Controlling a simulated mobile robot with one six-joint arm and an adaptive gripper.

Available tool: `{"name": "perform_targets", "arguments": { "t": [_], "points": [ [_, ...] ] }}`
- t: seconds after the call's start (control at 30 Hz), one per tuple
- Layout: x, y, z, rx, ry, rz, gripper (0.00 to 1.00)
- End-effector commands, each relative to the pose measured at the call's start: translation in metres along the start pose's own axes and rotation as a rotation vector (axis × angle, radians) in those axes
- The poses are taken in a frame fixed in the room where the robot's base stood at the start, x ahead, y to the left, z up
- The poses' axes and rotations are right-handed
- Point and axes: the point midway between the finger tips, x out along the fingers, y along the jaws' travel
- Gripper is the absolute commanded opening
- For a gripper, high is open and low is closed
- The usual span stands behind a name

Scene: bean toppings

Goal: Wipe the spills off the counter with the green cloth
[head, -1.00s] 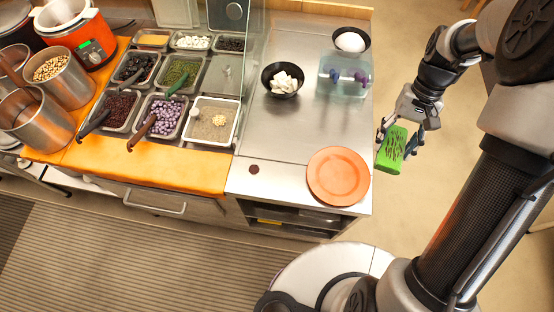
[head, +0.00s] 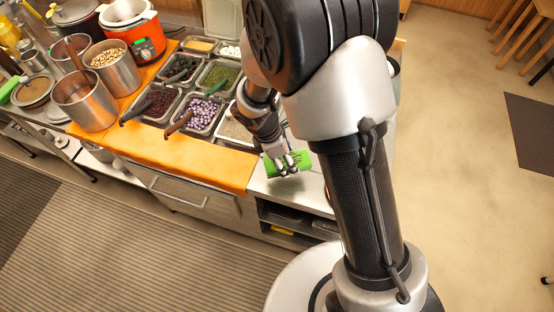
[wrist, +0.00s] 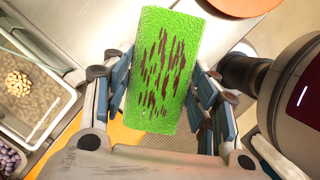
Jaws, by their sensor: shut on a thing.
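My gripper (head: 286,163) is shut on the green cloth (head: 274,168) at the front left part of the steel counter (head: 307,190). In the wrist view the cloth (wrist: 157,70) is a green block with dark reddish-brown streaks on its face, held between the two blue-padded fingers (wrist: 160,95). The cloth is over or on the counter; I cannot tell whether it touches. The dark spot seen earlier on the counter is not visible now; the cloth and gripper cover that area.
An orange plate (wrist: 242,4) lies near the cloth at the top of the wrist view. Metal pots (head: 86,100) stand farther left. Open shelves (head: 290,220) are below the counter.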

Motion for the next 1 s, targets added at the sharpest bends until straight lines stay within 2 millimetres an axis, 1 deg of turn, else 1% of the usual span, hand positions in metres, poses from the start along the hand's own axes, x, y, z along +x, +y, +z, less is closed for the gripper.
{"name": "perform_targets", "arguments": {
  "t": [0.03, 0.1, 0.2, 0.33, 0.47, 0.8, 1.0],
  "points": [
    [-0.001, -0.002, -0.009, -0.088, 0.0, 0.026, 0.35],
    [-0.001, -0.003, -0.016, -0.169, 0.0, 0.053, 0.35],
    [0.001, -0.003, -0.022, -0.224, 0.0, 0.07, 0.35],
    [0.006, -0.003, -0.024, -0.23, 0.0, 0.072, 0.35],
    [0.016, -0.003, -0.027, -0.227, 0.0, 0.071, 0.35],
    [0.051, -0.003, -0.037, -0.223, 0.0, 0.07, 0.35],
    [0.058, -0.002, -0.039, -0.222, 0.0, 0.071, 0.35]
  ]
}}
